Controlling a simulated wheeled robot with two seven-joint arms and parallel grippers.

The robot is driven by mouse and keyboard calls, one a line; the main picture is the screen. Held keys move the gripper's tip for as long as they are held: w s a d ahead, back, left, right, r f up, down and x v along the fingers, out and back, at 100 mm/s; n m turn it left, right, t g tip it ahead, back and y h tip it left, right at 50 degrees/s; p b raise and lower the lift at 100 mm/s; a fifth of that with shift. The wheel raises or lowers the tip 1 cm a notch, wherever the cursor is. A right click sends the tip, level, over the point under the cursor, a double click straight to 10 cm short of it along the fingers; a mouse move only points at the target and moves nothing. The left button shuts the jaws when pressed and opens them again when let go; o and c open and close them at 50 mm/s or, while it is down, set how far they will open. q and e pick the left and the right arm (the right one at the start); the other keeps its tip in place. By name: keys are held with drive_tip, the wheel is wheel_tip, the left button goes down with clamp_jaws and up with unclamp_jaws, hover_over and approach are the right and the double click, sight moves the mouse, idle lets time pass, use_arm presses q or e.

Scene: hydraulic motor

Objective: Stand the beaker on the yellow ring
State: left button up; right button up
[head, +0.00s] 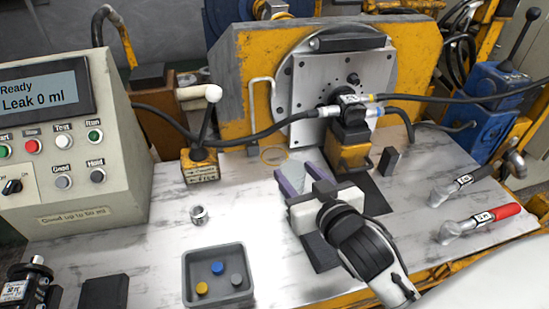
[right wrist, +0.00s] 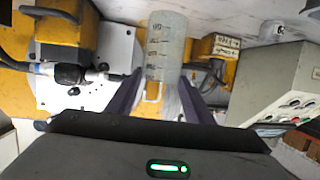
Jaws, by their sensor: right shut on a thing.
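The beaker (head: 294,172) is a clear, pale cylinder held between the fingers of my right gripper (head: 293,183). In the right wrist view the beaker (right wrist: 167,45) shows dark graduation marks and stands out beyond the two dark fingers (right wrist: 158,98). The gripper is shut on it. The yellow ring (head: 274,156) is a thin outline on the light worktop, just behind and to the left of the beaker in the head view. The ring looks empty. The beaker's lower part is hidden by the gripper, so I cannot tell its height above the worktop. My left gripper is not in view.
A yellow block with a lever (head: 201,165) stands left of the ring. The motor with its hoses (head: 350,120) is behind and right. A grey tray with caps (head: 217,276) and a small metal cup (head: 199,214) are front left. Two handled tools (head: 470,188) lie at right.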

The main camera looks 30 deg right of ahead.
drive_tip(key=shift+w+d+r+m+h, duration=0.1)
drive_tip(key=shift+d+r+m+h, duration=0.1)
drive_tip(key=shift+r+m+h, duration=0.25)
drive_tip(key=shift+d+r+m+h, duration=0.15)
drive_tip(key=shift+r+h, duration=0.2)
drive_tip(key=shift+r, duration=0.25)
drive_tip(key=w+d, duration=0.3)
drive_tip(key=w, duration=0.7)
drive_tip(key=w+d, duration=0.2)
drive_tip(key=w, duration=0.7)
wheel_tip(320, 180, down, 7)
drive_tip(key=b, duration=0.1)
drive_tip(key=o, duration=1.3)
drive_tip(key=p+v, duration=0.1)
drive_tip(key=v, duration=1.1)
drive_tip(key=shift+r, duration=0.1)
